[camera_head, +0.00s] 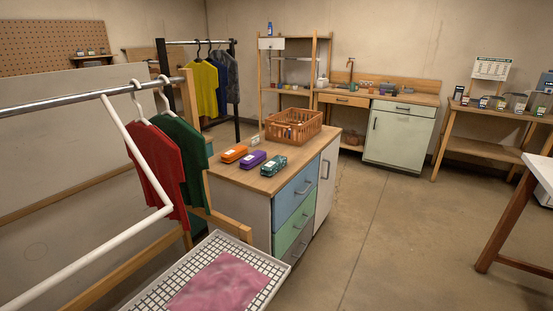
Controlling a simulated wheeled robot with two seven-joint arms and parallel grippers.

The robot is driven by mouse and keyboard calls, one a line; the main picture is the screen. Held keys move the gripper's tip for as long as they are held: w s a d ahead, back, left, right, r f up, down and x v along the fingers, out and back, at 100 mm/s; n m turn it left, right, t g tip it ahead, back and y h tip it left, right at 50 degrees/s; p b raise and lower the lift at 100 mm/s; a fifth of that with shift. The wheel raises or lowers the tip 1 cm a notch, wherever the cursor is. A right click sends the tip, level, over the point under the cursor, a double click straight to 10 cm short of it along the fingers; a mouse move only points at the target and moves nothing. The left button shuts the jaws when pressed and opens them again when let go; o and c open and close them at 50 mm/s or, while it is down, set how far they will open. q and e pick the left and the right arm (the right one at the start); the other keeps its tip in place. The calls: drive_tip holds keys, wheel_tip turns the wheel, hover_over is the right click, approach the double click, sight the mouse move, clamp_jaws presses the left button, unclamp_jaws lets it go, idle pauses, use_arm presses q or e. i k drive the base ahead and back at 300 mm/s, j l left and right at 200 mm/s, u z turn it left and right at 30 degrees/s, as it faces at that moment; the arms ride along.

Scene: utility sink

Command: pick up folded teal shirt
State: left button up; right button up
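A small teal bundle (273,164), which looks like the folded teal shirt, lies on the wooden top of a low cabinet (245,176). It is near the front edge, at the right end of a row with a purple bundle (251,160) and an orange bundle (234,153). The bundles sit close together, with small gaps between them. Nothing covers the teal one. Neither of my grippers is in view, so their states do not show.
An orange basket (293,125) stands behind the bundles. A rack with red (158,165) and green (184,150) shirts and white bars (135,150) fill the left foreground. A white mesh tray (262,262) with pink cloth (220,283) is nearest. The floor right of the cabinet is clear.

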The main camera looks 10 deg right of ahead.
sight(270, 168)
drive_tip(key=i+l, duration=0.3)
drive_tip(key=i+l+u, duration=0.1)
drive_tip(key=i+l, duration=0.45)
drive_tip(key=l, duration=0.25)
drive_tip(key=i+l+u, duration=0.1)
drive_tip(key=i+l, duration=0.45)
drive_tip(key=l, duration=0.25)
drive_tip(key=i+l+u, duration=0.1)
drive_tip(key=i+l, duration=0.45)
drive_tip(key=l, duration=0.25)
drive_tip(key=u, duration=0.05)
